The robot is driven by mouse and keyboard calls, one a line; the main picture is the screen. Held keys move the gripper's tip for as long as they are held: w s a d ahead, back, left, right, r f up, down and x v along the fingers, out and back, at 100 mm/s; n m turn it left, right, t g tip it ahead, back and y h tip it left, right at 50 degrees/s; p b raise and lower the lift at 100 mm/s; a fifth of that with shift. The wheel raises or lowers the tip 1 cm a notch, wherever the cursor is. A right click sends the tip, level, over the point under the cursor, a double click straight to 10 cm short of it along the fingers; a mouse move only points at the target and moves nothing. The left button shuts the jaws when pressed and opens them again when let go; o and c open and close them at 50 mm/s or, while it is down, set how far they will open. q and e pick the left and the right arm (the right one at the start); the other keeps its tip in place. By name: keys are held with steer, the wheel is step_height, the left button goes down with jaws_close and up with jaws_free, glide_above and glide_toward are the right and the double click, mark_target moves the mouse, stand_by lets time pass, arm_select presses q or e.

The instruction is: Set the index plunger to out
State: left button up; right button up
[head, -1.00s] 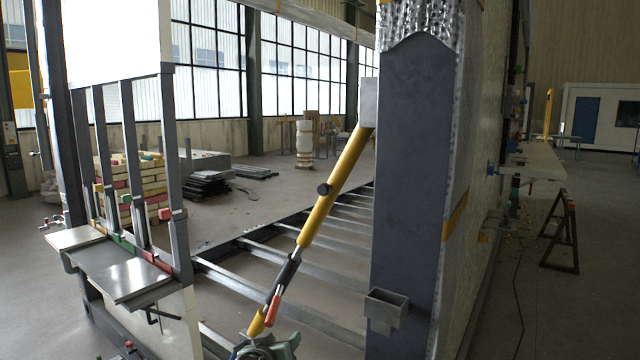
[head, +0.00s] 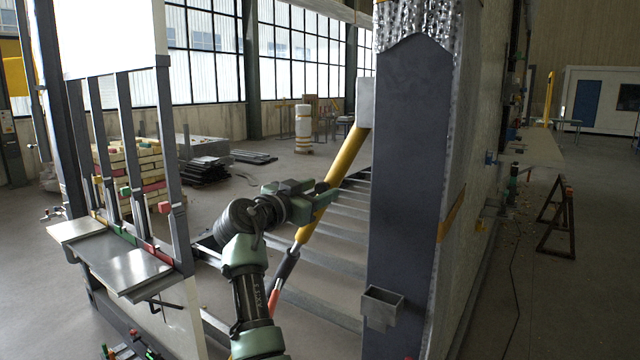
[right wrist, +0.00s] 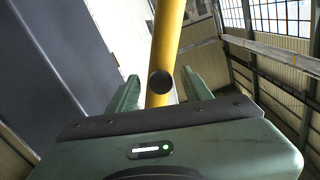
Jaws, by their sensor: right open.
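The index plunger (right wrist: 160,82) shows in the right wrist view as a round black knob on the yellow tube of a slanted brace. The brace (head: 347,155) shows in the head view, leaning up to the dark post; the knob there is hidden by my right gripper. My right gripper (head: 318,194) is at the middle of the brace. It is open, with one green finger on each side of the tube and knob in the right wrist view (right wrist: 160,88). I cannot tell whether the fingers touch anything. My left gripper is out of view.
The dark post (head: 410,190) with a small open metal box (head: 382,306) stands just right of the brace. A bench with grey uprights and a metal shelf (head: 125,265) stands at left. Floor frame rungs (head: 345,235) lie behind the brace.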

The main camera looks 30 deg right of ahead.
steer(key=shift+w+d, duration=0.2)
steer(key=shift+d, duration=0.15)
jaws_close()
stand_by(1.2)
